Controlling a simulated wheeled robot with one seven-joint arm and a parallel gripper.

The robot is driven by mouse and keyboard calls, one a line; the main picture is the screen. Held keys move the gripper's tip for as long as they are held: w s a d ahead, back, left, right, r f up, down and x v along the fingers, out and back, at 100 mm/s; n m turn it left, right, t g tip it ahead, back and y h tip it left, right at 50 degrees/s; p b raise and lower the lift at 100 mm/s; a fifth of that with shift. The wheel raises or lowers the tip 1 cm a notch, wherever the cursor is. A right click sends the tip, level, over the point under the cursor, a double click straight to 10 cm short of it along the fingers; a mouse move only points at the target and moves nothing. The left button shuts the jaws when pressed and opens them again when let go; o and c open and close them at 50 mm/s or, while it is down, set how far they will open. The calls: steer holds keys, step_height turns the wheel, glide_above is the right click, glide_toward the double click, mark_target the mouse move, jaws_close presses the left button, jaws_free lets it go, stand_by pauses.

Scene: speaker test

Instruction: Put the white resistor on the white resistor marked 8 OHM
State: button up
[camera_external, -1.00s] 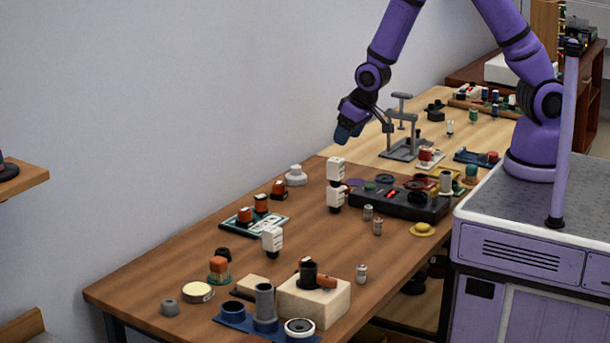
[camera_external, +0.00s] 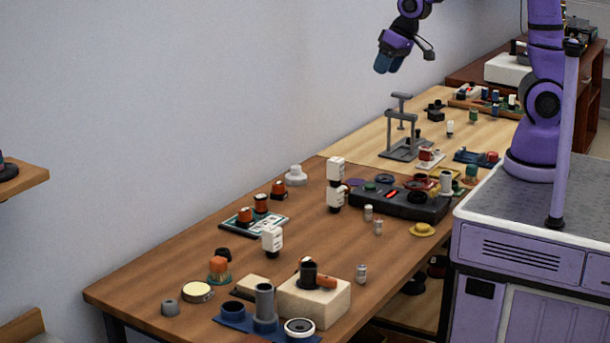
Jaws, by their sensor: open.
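A white block-shaped resistor (camera_external: 335,168) stands upright on top of another white resistor (camera_external: 336,196) near the middle of the brown table, left of the black device. The two look roughly aligned, one above the other. A third white resistor (camera_external: 272,239) stands alone further forward on the table. The printing on them is too small to read, so I cannot tell which is marked 8 OHM. My gripper (camera_external: 384,66) is open and high above the far part of the table, well clear of the stack, with nothing visible in it.
A black device with a red display (camera_external: 400,199) lies right of the stack. A grey press-like stand (camera_external: 402,135) is behind it on the lighter table. Small orange coils (camera_external: 261,203), a wooden block (camera_external: 314,302) and a blue tray (camera_external: 232,312) occupy the left and front.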

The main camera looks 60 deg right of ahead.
steer(key=s+d+r, duration=0.3)
steer(key=s+r, duration=0.1)
steer(key=s, duration=0.3)
steer(key=s+d+r+h, duration=0.1)
steer(key=s+d+r, duration=0.2)
steer(key=s, duration=0.4)
steer(key=s+d+r+t+h, duration=0.1)
steer(key=s+d+r, duration=0.3)
steer(key=s, duration=0.3)
steer(key=shift+r, duration=0.9)
